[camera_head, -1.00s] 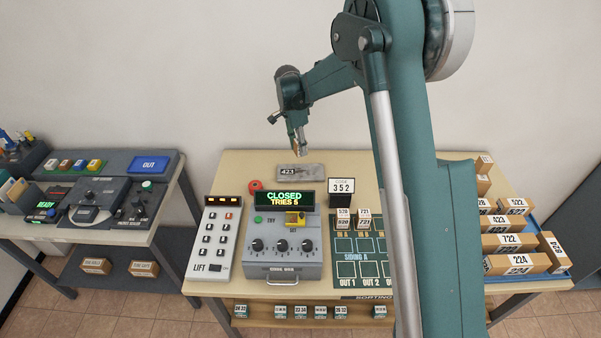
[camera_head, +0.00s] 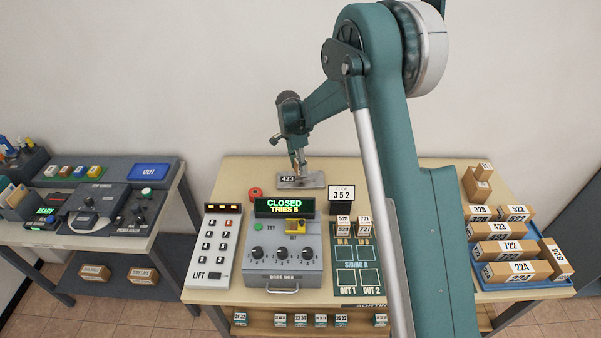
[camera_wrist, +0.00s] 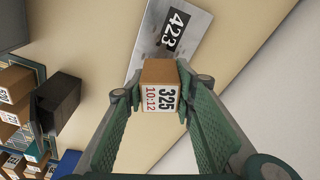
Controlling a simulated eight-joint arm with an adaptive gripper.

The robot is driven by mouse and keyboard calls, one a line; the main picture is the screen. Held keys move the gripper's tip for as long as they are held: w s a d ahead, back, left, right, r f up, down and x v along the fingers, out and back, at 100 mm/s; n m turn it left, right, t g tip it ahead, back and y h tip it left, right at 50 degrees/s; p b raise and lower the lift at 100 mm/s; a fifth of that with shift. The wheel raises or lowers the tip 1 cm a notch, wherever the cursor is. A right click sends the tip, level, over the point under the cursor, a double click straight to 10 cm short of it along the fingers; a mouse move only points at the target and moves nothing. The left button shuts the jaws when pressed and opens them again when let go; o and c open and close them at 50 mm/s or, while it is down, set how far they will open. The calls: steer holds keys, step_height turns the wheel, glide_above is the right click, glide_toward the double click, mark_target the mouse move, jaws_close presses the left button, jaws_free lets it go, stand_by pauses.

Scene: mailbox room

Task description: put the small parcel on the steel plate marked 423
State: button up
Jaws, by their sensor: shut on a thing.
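The steel plate (camera_head: 314,180), marked 423, lies flat at the back of the table. It also shows in the wrist view (camera_wrist: 148,58), partly covered by the parcel. My gripper (camera_head: 299,174) is low at the plate in the head view. In the wrist view my gripper (camera_wrist: 160,92) is shut on the small parcel (camera_wrist: 158,73), a brown box with a white label reading 325 and 10:12. The parcel overlaps the near end of the plate in that view. I cannot tell whether its underside touches the plate.
A red button (camera_head: 255,193) and the code box (camera_head: 284,255), reading CLOSED, TRIES 5, stand in front of the plate. A dark stand (camera_head: 341,199) showing 352 is at its front right. A blue tray (camera_head: 520,290) of parcels lies far right. Bare table surrounds the plate.

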mark_target(297, 161)
steer(key=shift+f, duration=1.85)
steer(key=shift+f, duration=0.2)
steer(key=o, duration=0.9)
steer(key=shift+r, duration=0.15)
steer(key=r, duration=0.4)
steer(key=a+r, duration=0.1)
steer(key=r, duration=0.7)
steer(key=shift+s+a, duration=0.3)
steer(key=shift+s, duration=0.05)
